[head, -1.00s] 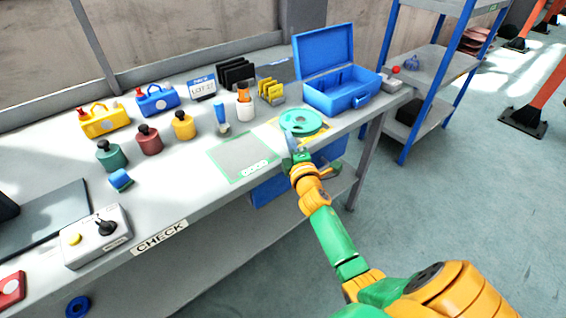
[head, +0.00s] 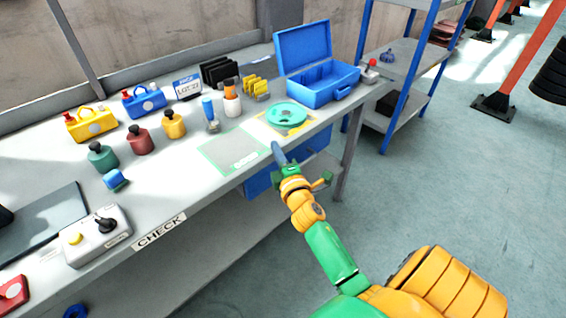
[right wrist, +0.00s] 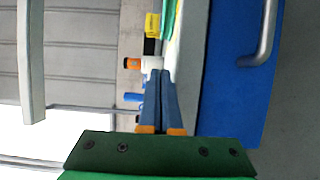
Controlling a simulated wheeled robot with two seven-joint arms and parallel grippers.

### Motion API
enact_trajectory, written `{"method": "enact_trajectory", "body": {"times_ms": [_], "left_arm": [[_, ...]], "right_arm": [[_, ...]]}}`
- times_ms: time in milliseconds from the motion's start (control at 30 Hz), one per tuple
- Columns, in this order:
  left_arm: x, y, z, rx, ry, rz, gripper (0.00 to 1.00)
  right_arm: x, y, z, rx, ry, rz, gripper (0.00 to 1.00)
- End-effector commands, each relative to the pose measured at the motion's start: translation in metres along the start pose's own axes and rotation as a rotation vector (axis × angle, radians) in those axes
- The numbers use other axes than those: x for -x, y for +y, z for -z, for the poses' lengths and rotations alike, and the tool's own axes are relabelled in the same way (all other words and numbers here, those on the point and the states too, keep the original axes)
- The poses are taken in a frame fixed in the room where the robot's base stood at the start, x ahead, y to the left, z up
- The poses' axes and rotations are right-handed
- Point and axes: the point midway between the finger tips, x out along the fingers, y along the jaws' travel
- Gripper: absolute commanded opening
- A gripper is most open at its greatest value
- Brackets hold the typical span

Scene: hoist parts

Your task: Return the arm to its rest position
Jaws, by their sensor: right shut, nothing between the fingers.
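My right arm, green and orange, comes in from the lower right of the head view. Its gripper (head: 278,152) is at the front edge of the workbench (head: 190,215), beside the green-outlined mat (head: 236,150) and in front of the teal round part (head: 287,115). In the right wrist view the two blue-grey fingers (right wrist: 160,95) lie together with nothing between them. My left gripper is not in view.
An open blue toolbox (head: 318,92) stands at the bench's right end. A blue-framed shelf (head: 405,70) stands to the right. Open floor (head: 450,190) lies in front.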

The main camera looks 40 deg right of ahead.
Motion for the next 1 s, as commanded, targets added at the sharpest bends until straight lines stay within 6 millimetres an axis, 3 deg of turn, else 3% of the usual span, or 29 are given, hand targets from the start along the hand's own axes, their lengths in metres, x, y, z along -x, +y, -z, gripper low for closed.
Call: {"method": "enact_trajectory", "body": {"times_ms": [300, 500, 567, 667, 767, 800, 867, 900, 1000], "left_arm": [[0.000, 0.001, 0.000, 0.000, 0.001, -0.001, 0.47], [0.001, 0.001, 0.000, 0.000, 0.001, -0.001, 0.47], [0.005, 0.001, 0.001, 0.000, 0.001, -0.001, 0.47], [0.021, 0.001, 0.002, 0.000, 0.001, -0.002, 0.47], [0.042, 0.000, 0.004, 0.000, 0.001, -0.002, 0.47], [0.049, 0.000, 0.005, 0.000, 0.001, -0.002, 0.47], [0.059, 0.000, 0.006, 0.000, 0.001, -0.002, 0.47], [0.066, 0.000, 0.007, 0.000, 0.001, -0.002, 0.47], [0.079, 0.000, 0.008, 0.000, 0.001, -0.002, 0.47]], "right_arm": [[0.047, -0.001, 0.000, 0.001, 0.000, 0.001, 0.00], [0.053, -0.001, 0.000, -0.003, 0.001, 0.004, 0.00], [0.054, -0.013, 0.003, -0.032, 0.009, 0.044, 0.00], [0.066, -0.071, 0.019, -0.184, 0.033, 0.240, 0.00], [0.113, -0.161, 0.038, -0.408, 0.001, 0.550, 0.00], [0.141, -0.194, 0.042, -0.492, -0.036, 0.674, 0.00], [0.189, -0.237, 0.045, -0.600, -0.118, 0.850, 0.00], [0.224, -0.260, 0.043, -0.660, -0.187, 0.958, 0.00], [0.310, -0.299, 0.030, -0.765, -0.388, 1.171, 0.00]]}}
